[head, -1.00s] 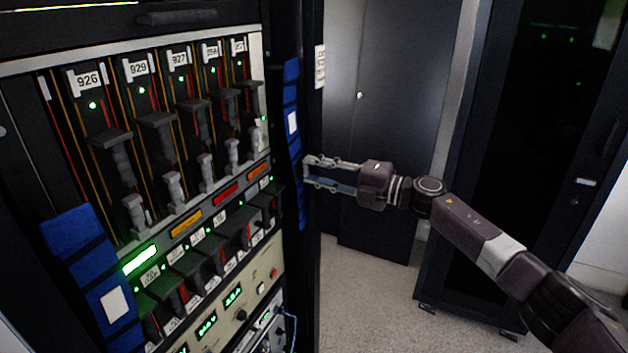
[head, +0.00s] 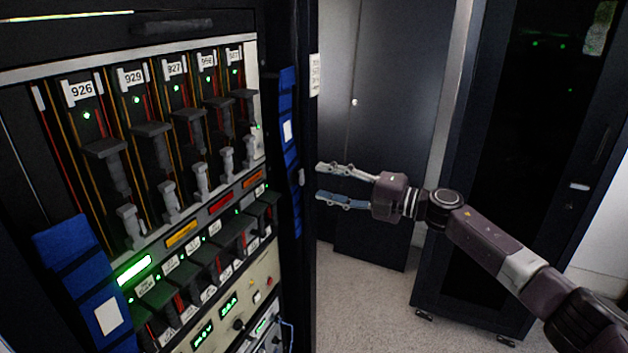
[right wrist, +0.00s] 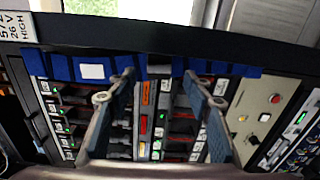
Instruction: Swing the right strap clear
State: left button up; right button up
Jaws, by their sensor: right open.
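The right strap (head: 289,130) is a blue band with a white label, running down the right edge of the equipment rack. In the right wrist view the strap (right wrist: 92,71) lies across the top of the panel, partly behind my fingers. My right gripper (head: 318,181) is open and empty, just right of the strap, with a gap between fingertips and strap. Its two spread fingers (right wrist: 165,88) also show in the right wrist view, pointing at the rack. Another blue strap (head: 78,262) with a white label hangs at the rack's left edge. My left gripper is out of view.
The rack holds numbered modules (head: 120,170) with grey handles and green lights. Below are green-lit displays and a panel with a red button (head: 269,281). A dark cabinet (head: 520,150) stands to the right. Grey floor (head: 370,300) is clear between them.

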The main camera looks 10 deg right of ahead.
jog(key=v, duration=0.7)
jog(key=shift+s+d, duration=0.25)
